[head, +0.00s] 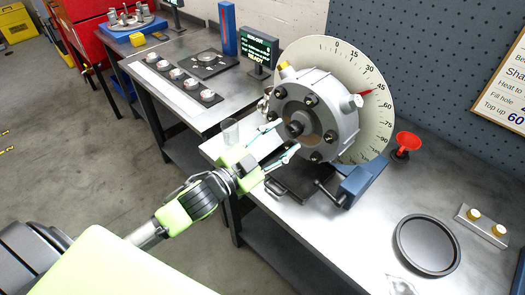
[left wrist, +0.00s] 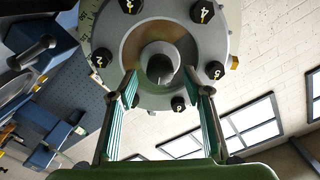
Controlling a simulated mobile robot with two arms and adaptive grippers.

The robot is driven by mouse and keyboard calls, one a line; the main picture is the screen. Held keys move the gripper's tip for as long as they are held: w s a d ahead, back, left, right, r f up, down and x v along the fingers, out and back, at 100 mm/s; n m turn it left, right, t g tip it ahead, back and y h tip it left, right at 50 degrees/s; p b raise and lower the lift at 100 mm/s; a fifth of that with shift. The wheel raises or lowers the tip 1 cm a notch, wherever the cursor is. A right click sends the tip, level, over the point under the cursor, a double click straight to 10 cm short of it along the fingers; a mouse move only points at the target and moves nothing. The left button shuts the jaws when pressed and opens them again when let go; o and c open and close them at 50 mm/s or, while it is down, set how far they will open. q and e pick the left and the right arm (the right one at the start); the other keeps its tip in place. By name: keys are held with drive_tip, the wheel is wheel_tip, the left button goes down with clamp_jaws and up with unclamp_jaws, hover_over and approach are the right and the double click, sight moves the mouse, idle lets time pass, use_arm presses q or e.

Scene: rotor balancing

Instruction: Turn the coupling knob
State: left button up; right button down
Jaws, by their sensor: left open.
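The rotor (head: 322,95) is a grey disc with numbered black knobs around its face, mounted in front of a white dial (head: 375,120). The coupling knob looks to be the dark round hub (head: 295,128) at the rotor's centre; in the left wrist view it is a grey cylinder (left wrist: 160,62). My left gripper (head: 284,141) is open just in front of the rotor face. In the left wrist view its fingers (left wrist: 164,95) stand either side of the knob's line, with nothing between them; contact cannot be told. My right gripper is out of view.
A blue clamp block (head: 362,182) with a handle stands right of the rotor base. A clear cup (head: 230,131) stands near my left gripper.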

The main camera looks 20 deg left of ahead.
use_arm(q)
drive_tip(key=v, duration=0.8)
drive_tip(key=shift+r, duration=0.1)
